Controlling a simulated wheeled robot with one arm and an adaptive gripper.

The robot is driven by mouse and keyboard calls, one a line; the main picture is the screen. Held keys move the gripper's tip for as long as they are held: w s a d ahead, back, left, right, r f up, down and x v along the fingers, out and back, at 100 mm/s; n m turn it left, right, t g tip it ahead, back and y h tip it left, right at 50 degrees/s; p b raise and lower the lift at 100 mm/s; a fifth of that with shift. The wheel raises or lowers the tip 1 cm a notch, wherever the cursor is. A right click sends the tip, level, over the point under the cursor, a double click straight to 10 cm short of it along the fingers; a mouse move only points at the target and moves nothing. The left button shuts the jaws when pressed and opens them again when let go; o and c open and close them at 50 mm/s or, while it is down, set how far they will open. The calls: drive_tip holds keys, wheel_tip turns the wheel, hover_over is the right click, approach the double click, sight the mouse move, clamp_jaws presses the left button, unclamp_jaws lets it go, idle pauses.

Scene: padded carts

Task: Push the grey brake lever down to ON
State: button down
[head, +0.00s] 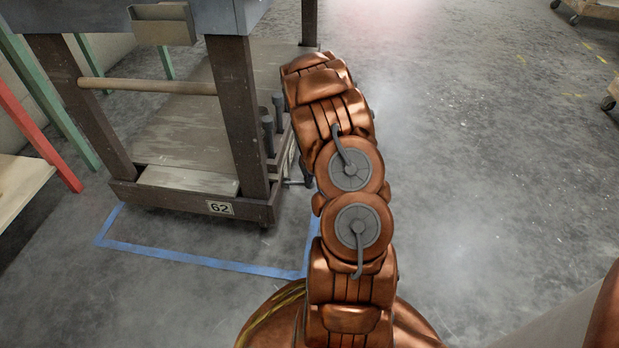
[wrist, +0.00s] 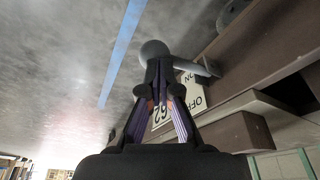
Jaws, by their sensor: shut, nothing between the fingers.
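The grey brake lever (wrist: 204,68) shows in the wrist view, with its round knob (wrist: 153,48) just beyond my fingertips. My gripper (wrist: 159,72) is shut and empty, its tips overlapping the knob in the picture; I cannot tell whether they touch. A white label plate (wrist: 194,92) reading OFF and ON lies behind the lever, partly covered, and appears upside down.
A number 62 plate (head: 220,208) is on the cart's front edge. Blue tape (head: 180,256) marks the floor around the cart. A wooden bench (head: 20,185) with red and green legs stands at far left. The floor at right is open, with other carts (head: 585,8) at the far edge.

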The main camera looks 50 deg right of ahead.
drive_tip(key=shift+s+d+f+b, duration=0.15)
drive_tip(key=shift+f+b, duration=0.8)
drive_tip(key=shift+f, duration=0.5)
drive_tip(key=shift+r+p, duration=2.15)
drive_tip(key=shift+r, duration=1)
drive_tip(key=shift+s, duration=0.1)
